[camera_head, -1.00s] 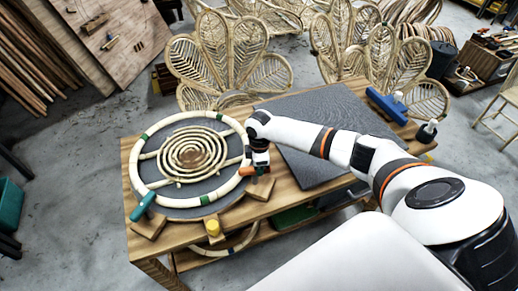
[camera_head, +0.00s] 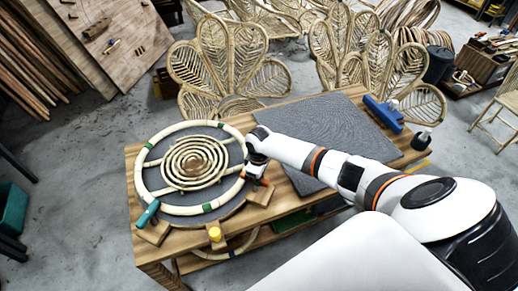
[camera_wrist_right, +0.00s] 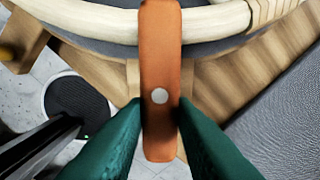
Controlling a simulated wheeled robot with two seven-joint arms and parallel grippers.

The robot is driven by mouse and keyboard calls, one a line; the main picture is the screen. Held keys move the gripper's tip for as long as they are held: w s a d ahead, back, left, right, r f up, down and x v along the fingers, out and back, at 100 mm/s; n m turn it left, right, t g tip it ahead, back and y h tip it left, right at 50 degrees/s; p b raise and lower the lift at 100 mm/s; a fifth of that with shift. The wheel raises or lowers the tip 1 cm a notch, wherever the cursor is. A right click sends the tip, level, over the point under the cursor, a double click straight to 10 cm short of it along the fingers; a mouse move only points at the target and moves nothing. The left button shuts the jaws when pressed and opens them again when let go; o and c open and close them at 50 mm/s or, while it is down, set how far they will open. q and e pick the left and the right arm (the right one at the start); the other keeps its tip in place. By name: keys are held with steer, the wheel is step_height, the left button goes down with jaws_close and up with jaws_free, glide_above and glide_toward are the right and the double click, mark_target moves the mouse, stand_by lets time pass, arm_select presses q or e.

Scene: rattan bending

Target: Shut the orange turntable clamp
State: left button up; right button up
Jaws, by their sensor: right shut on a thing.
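The orange turntable clamp (camera_wrist_right: 160,50) runs up the middle of the right wrist view as a flat bar with a silver pin. Its upper part crosses over the pale rattan ring (camera_wrist_right: 95,20). My right gripper (camera_wrist_right: 160,135) has its green fingers on both sides of the bar's lower part, shut on it. In the head view my right gripper (camera_head: 254,172) is at the right edge of the round turntable (camera_head: 230,181) and hides much of the clamp, with orange showing beside it (camera_head: 264,182). My left gripper is not in view.
A teal clamp (camera_head: 148,213) sits at the turntable's front left, and a yellow knob (camera_head: 215,234) stands at its front edge. A dark grey mat (camera_head: 335,125) covers the right of the wooden table. A blue tool (camera_head: 384,112) and a dark bottle (camera_head: 421,139) stand beyond it.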

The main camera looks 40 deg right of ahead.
stand_by(0.3)
steer(key=o, duration=1)
step_height(320, 180, up, 12)
steer(key=b, duration=0.2)
steer(key=shift+b, duration=0.3)
